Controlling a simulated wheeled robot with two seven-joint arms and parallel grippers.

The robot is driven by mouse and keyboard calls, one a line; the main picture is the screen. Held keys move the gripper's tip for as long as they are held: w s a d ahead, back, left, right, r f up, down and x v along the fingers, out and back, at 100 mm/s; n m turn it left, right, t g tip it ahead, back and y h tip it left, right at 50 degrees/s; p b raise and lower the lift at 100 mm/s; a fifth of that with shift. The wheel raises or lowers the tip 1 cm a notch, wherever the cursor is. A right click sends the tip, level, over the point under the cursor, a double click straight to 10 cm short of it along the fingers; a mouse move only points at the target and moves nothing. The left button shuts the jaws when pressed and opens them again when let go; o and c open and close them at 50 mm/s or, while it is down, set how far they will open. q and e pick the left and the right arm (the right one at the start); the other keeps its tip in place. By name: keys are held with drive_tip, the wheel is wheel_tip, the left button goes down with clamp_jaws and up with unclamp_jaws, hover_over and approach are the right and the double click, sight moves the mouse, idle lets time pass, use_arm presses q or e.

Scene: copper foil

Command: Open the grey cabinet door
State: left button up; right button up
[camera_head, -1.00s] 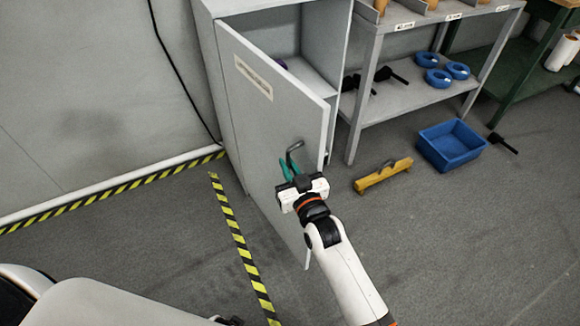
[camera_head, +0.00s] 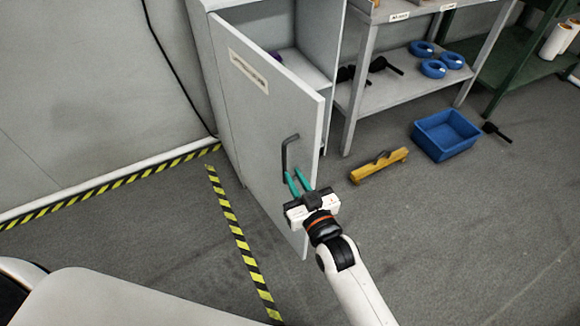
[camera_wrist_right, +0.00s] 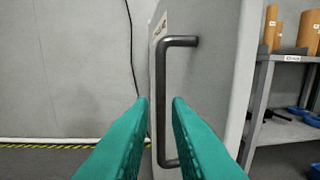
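The grey cabinet (camera_head: 316,45) stands against the wall with its door (camera_head: 250,125) swung partly open, its inside showing at the right. The dark bar handle (camera_head: 285,160) sits upright on the door's outer face; it also shows in the right wrist view (camera_wrist_right: 164,100). My right gripper (camera_head: 298,178) has its teal fingers apart, close to the handle's lower part. In the right wrist view the handle shows ahead, beyond the gap between the fingertips (camera_wrist_right: 160,100), slightly right of its middle. No grip on it shows. My left gripper is not in view.
A grey shelf (camera_head: 400,90) with blue rings (camera_head: 433,68) stands right of the cabinet. A blue bin (camera_head: 446,136) and a yellow tool (camera_head: 379,167) lie on the floor to the right. Striped floor tape (camera_head: 235,230) runs left of the door. The floor in front is clear.

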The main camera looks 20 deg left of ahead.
drive_tip(key=shift+s+d, duration=0.1)
drive_tip(key=shift+s, duration=0.05)
